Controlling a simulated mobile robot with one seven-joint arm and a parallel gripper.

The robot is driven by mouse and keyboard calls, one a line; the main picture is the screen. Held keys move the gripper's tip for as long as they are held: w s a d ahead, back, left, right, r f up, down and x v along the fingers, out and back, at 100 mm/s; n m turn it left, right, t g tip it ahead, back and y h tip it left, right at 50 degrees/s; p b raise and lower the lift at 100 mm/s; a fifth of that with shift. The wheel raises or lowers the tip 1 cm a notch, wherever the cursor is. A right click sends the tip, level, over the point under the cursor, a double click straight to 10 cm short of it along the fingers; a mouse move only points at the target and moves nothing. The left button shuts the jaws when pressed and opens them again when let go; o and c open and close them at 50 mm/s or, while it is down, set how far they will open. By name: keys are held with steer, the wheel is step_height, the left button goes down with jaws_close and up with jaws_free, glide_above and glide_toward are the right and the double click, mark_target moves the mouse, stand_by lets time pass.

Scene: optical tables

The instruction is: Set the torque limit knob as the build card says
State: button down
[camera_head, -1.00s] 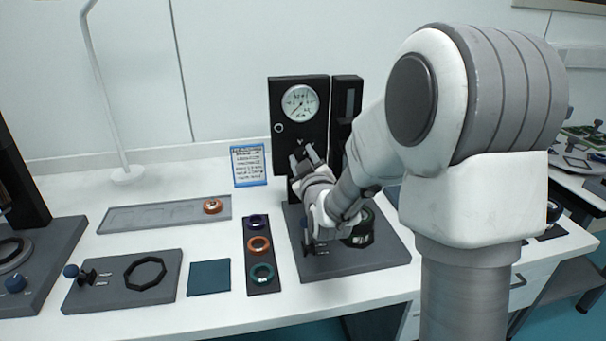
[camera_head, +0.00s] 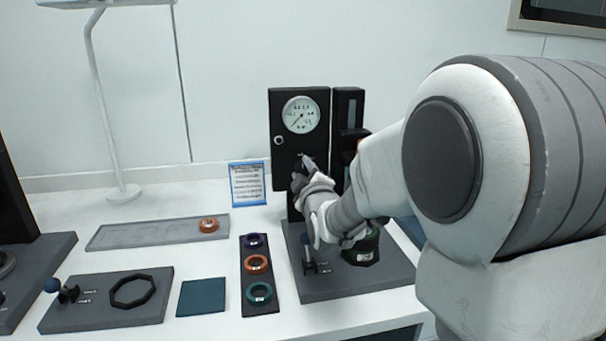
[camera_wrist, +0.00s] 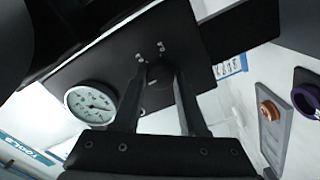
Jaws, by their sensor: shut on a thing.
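The black instrument panel (camera_head: 285,101) stands at the back with a round white dial gauge (camera_head: 301,115), which also shows tilted in the wrist view (camera_wrist: 91,103). My gripper (camera_head: 300,169) is at the panel front below the gauge. In the wrist view its two fingers (camera_wrist: 160,76) reach to the panel face between small white markings. They are shut on the torque limit knob, which is mostly hidden between them; its setting cannot be read. The build card (camera_head: 247,184) is a blue-edged white sheet standing left of the panel; its text is too small to read.
A dark base plate (camera_head: 345,283) with a blue-knobbed lever (camera_head: 307,252) lies under my arm. Left are a strip with purple, orange and teal rings (camera_head: 258,277), a teal mat (camera_head: 202,297), a grey tray (camera_head: 140,236) and a plate with a black octagonal ring (camera_head: 132,291).

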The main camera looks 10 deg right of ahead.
steer(key=shift+c, duration=2.2)
jaws_free()
steer(key=shift+s, duration=0.1)
steer(key=s+b, duration=0.6)
steer(key=s, duration=1.1)
steer(key=shift+b, duration=0.4)
steer(key=shift+s, duration=0.1)
